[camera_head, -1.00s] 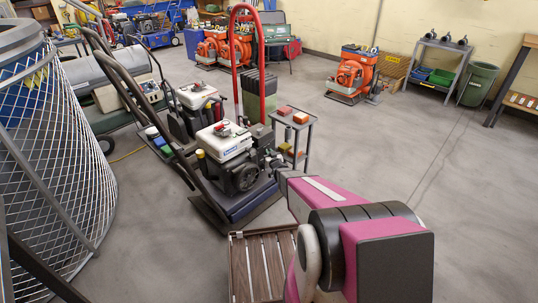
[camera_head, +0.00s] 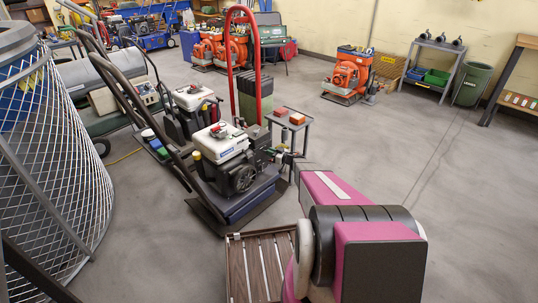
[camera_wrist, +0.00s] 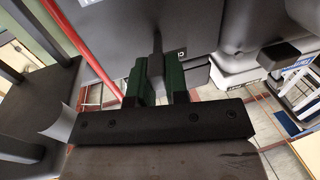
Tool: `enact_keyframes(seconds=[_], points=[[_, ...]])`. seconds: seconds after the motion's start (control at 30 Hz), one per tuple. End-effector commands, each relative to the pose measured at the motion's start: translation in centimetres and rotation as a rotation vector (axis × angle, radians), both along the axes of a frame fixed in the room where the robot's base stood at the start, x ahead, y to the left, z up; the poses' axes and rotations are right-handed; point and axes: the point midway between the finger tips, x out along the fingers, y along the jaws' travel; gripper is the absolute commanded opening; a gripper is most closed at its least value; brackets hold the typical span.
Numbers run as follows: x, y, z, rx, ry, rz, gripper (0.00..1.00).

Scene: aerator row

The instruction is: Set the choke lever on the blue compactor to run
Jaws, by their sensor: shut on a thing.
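The blue compactor (camera_head: 262,198) stands mid-floor in the head view, with a black engine, a white tank (camera_head: 220,143) and a dark handle rising to the left. My gripper (camera_head: 284,155) is at the right side of its engine, small and partly hidden by clutter behind. In the wrist view, my gripper's two green fingertips (camera_wrist: 158,82) are closed around a narrow grey lever (camera_wrist: 157,62) in front of a dark engine housing (camera_wrist: 190,32). The lever looks like the choke lever. Its lower end is hidden between the fingers, and its setting cannot be read.
A small grey stand (camera_head: 291,130) with red blocks is just behind my gripper. A red hoop handle (camera_head: 229,60) rises behind the compactor. A slatted wooden platform (camera_head: 236,268) lies in front, and a mesh cage (camera_head: 60,170) stands left.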

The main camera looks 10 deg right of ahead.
Motion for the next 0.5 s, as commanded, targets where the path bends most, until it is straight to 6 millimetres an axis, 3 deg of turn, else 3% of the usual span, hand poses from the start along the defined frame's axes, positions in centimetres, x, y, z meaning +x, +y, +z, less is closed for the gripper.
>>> enact_keyframes(seconds=[0.5], points=[[1.27,-0.73,0.04,0.002,-0.003,0.243,0.00]])
